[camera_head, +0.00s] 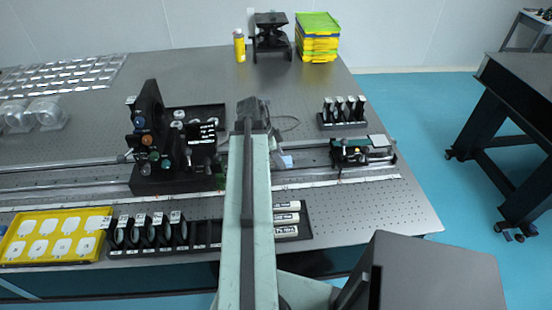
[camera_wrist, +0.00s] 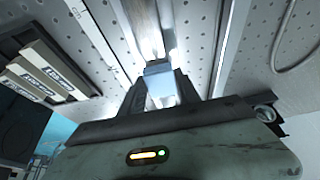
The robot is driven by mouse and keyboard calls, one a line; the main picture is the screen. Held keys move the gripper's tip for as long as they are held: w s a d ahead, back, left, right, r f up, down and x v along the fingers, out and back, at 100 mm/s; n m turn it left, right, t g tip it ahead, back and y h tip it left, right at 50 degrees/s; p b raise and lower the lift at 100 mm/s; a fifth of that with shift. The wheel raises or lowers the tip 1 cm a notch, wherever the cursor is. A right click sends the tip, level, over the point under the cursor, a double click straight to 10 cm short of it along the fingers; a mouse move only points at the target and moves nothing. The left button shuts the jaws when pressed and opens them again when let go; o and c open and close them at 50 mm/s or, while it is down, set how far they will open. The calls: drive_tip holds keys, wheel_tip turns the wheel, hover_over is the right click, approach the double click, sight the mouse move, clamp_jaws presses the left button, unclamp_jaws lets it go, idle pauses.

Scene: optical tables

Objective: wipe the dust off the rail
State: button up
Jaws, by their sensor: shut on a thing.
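The metal rail (camera_head: 308,160) runs left to right across the optical table, and my arm hides part of it. In the wrist view the rail (camera_wrist: 146,30) stretches away ahead of my gripper. My gripper (camera_wrist: 160,88) is shut on a small light-blue wiping block (camera_wrist: 158,72), held between its two dark fingers. The block also shows in the head view (camera_head: 286,162), low at the rail, just right of my arm. I cannot tell whether it touches the rail. No dust can be made out on the rail at this size.
A black optics assembly (camera_head: 160,150) stands on the rail left of my arm, and a smaller mount (camera_head: 360,152) stands to the right. A black holder (camera_head: 290,220) with white labelled pieces lies in front. A loose cable (camera_wrist: 290,40) lies at the right.

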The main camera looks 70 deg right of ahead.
sight(291, 160)
drive_tip(key=shift+s+d, duration=0.4)
drive_tip(key=shift+s, duration=0.4)
drive_tip(key=shift+s+d, duration=0.35)
drive_tip(key=shift+s, duration=0.45)
drive_tip(key=shift+f, duration=0.15)
drive_tip(key=shift+a, duration=0.1)
drive_tip(key=shift+w+a+r, duration=0.1)
drive_tip(key=shift+w+a, duration=0.35)
drive_tip(key=shift+w, duration=0.6)
drive_tip(key=shift+w+a+r, duration=0.1)
drive_tip(key=shift+w+a, duration=0.3)
drive_tip(key=shift+w, duration=0.65)
drive_tip(key=shift+w+a+r, duration=0.1)
drive_tip(key=shift+w+a, duration=0.35)
drive_tip(key=shift+w, duration=0.6)
drive_tip(key=shift+w+a+f, duration=0.1)
drive_tip(key=shift+w+a, duration=0.6)
drive_tip(key=shift+w, duration=0.85)
drive_tip(key=shift+w+a+f, duration=0.1)
drive_tip(key=shift+w+a, duration=0.55)
drive_tip(key=shift+w, duration=0.85)
drive_tip(key=shift+w+a+f, duration=0.1)
drive_tip(key=shift+w+a, duration=0.6)
drive_tip(key=shift+w, duration=0.85)
wheel_tip(291, 160, up, 6)
drive_tip(key=p, duration=0.6)
drive_tip(key=shift+r, duration=0.1)
